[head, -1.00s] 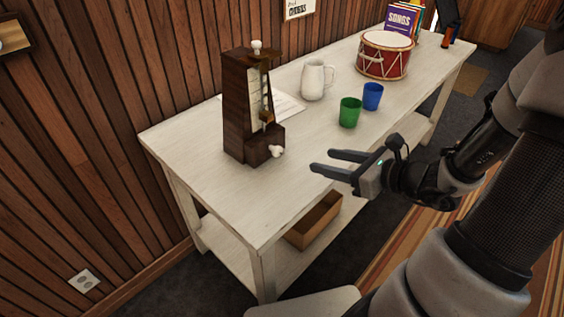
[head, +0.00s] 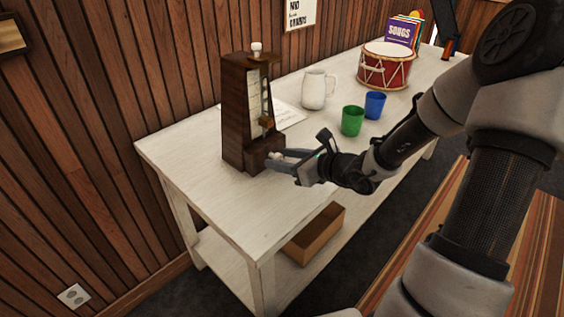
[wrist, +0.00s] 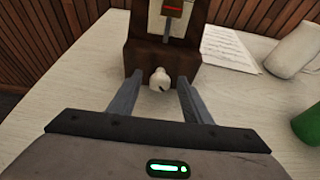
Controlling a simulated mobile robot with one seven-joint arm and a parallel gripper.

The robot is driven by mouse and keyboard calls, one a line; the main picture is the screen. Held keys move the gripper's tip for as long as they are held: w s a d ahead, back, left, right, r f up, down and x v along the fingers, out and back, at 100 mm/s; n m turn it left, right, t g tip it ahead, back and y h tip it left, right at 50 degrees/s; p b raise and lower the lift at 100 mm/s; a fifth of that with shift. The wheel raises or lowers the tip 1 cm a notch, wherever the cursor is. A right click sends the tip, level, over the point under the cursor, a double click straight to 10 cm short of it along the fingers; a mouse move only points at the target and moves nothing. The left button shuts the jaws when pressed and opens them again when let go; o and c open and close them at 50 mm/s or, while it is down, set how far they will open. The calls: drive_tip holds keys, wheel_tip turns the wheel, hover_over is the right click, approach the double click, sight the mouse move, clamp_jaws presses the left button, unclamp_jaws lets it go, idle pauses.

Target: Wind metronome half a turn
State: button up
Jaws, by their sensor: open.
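The dark brown wooden metronome (head: 238,115) stands upright near the left end of the white table, and its lower front fills the top of the wrist view (wrist: 130,50). Its white winding key (wrist: 160,79) sticks out low on the front face. My gripper (wrist: 158,88) is open, with one finger on each side of the key and gaps between the fingers and the key. In the head view my gripper (head: 276,160) is at the metronome's base, and the key is mostly hidden by the fingers.
A white mug (head: 313,91), a green cup (head: 352,121) and a blue cup (head: 375,105) stand to the right on the table (head: 205,207). A sheet of paper (wrist: 228,48) lies beside the metronome. A red drum (head: 384,68) is farther back. The table's front left is clear.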

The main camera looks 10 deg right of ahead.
drive_tip(key=shift+w+a+f, duration=0.1)
drive_tip(key=shift+w+a, duration=0.05)
drive_tip(key=shift+w, duration=0.1)
drive_tip(key=c, duration=1.1)
drive_tip(key=shift+o, duration=0.2)
